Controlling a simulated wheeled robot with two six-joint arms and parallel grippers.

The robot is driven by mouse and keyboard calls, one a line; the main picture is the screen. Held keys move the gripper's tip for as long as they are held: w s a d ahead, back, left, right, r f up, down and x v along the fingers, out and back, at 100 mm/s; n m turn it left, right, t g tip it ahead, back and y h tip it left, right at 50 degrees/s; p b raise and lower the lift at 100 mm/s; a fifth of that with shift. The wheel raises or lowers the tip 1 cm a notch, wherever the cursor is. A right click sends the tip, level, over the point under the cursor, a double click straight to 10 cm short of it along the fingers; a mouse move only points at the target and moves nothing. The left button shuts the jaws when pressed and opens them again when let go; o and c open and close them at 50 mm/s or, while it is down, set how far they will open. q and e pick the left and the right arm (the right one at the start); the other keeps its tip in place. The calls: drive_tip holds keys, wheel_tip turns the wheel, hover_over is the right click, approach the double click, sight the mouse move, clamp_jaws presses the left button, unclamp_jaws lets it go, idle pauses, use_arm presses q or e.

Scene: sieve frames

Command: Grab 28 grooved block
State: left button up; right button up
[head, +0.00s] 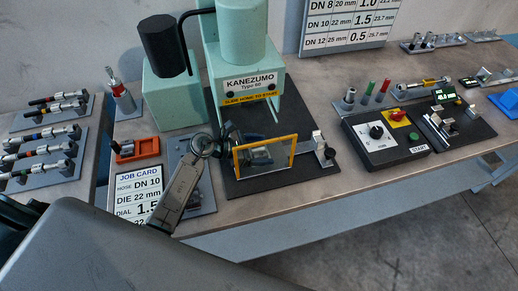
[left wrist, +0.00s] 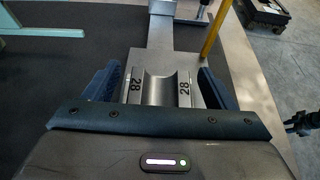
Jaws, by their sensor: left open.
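The grooved block (left wrist: 160,88) is grey metal with a rounded channel along its middle and "28" marked on both sides. In the left wrist view it lies between the two blue fingers of my left gripper (left wrist: 157,85), which is open with a finger on each side. Contact cannot be made out. In the head view my left gripper (head: 212,145) reaches the left end of the yellow-framed clear guard (head: 265,154), below the green press. A dark jointed shape at the right edge of the left wrist view may be my right gripper; its jaws are unclear.
The green press (head: 240,95) stands right behind. A job card (head: 140,192) and an orange holder (head: 136,149) are at the left. A control box (head: 384,137) stands to the right. Racks of fittings (head: 42,157) lie far left. The bench front edge is close.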

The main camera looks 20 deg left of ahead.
use_arm(q)
drive_tip(key=shift+x, duration=0.8)
drive_tip(key=shift+a, duration=0.1)
drive_tip(key=c, duration=1.4)
drive_tip(key=shift+r, duration=0.1)
drive_tip(key=shift+c, duration=0.2)
